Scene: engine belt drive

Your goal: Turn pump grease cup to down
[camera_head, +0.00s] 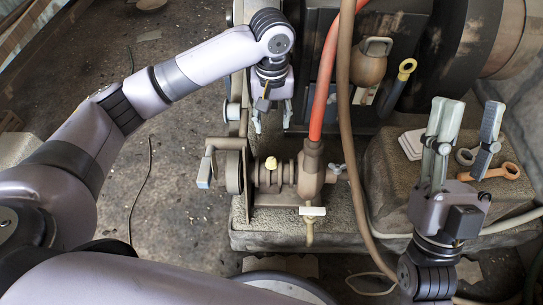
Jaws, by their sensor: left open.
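The pump (310,178) is a brown metal body on a stone block, with a red hose rising from its top. A small cream-yellow knob (271,163) stands on its left neck; it may be the grease cup, but I cannot tell for sure. My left gripper (272,117) is open and empty above this knob in the picture, fingers pointing down, apart from it. My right gripper (466,112) is open and empty over the right-hand block, its fingers spread wide and pointing up in the picture.
A crank handle (205,167) is at the pump's left end. A wing nut (337,168) is on its right and a cream-handled tap (312,211) in front. A brown hose (346,90) hangs beside the pump. Wrenches (490,172) lie on the right block (395,195).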

